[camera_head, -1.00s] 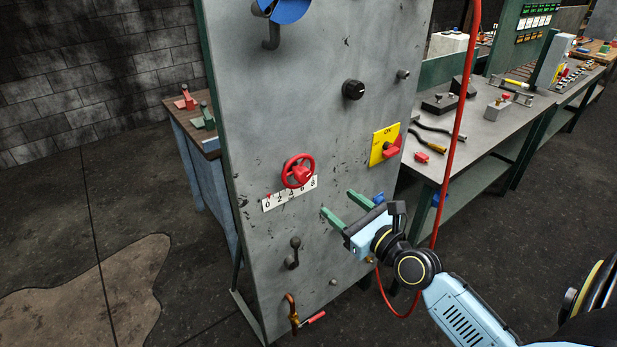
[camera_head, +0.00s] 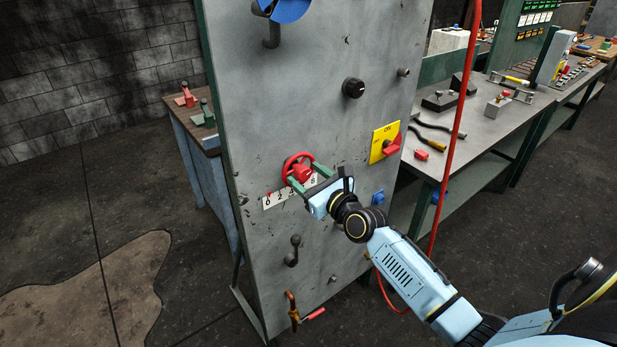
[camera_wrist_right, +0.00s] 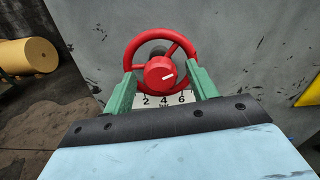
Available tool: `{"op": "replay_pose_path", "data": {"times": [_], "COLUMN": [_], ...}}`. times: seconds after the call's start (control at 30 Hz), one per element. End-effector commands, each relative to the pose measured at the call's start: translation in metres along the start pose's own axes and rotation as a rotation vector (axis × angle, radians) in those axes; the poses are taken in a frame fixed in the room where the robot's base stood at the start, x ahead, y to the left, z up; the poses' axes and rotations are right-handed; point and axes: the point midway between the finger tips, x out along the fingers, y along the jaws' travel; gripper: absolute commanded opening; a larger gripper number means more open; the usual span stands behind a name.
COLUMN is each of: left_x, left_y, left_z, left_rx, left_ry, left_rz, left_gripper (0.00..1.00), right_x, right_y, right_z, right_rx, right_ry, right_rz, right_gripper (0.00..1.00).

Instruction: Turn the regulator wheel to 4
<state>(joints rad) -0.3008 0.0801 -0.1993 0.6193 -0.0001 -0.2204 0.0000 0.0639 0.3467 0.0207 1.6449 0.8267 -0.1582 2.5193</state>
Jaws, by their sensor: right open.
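The red regulator wheel (camera_head: 297,168) is mounted on the grey upright panel (camera_head: 330,120). In the right wrist view the wheel (camera_wrist_right: 160,62) shows its red hub with a white mark pointing to the right and slightly up. Below it is the white number scale (camera_head: 273,200), where 2, 4 and 6 show in the wrist view (camera_wrist_right: 163,99); part of it is hidden by my gripper. My right gripper (camera_head: 305,178) is open at the wheel, its green fingers on either side of the hub near the lower rim. I cannot tell whether they touch it. My left gripper is not in view.
The panel also carries a yellow plate with a red switch (camera_head: 391,145), a black knob (camera_head: 353,88), a dark lever (camera_head: 293,252) and a blue knob (camera_head: 377,198). A red hose (camera_head: 456,130) hangs at the panel's right. A workbench (camera_head: 480,118) with tools stands behind.

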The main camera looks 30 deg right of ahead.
Motion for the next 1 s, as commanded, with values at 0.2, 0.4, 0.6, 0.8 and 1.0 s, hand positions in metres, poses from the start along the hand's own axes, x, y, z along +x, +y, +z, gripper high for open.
{"op": "replay_pose_path", "data": {"times": [0.2,0.4,0.6,0.8,1.0], "left_x": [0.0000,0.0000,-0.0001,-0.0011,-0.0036], "left_y": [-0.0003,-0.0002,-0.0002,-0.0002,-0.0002], "left_z": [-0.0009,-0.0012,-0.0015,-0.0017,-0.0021], "left_rx": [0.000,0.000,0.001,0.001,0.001], "left_ry": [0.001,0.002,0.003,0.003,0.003], "left_rz": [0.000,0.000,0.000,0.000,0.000], "left_gripper": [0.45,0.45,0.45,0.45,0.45], "right_x": [-0.0002,-0.0004,-0.0005,-0.0005,-0.0005], "right_y": [0.0000,0.0001,0.0001,0.0002,0.0003], "right_z": [0.0000,0.0000,-0.0001,0.0000,0.0001], "right_rx": [0.000,0.000,-0.003,-0.043,-0.154], "right_ry": [0.000,0.000,0.000,0.000,0.000], "right_rz": [0.000,0.000,0.000,0.000,0.000], "right_gripper": [0.50,0.24,0.13,0.13,0.13]}}
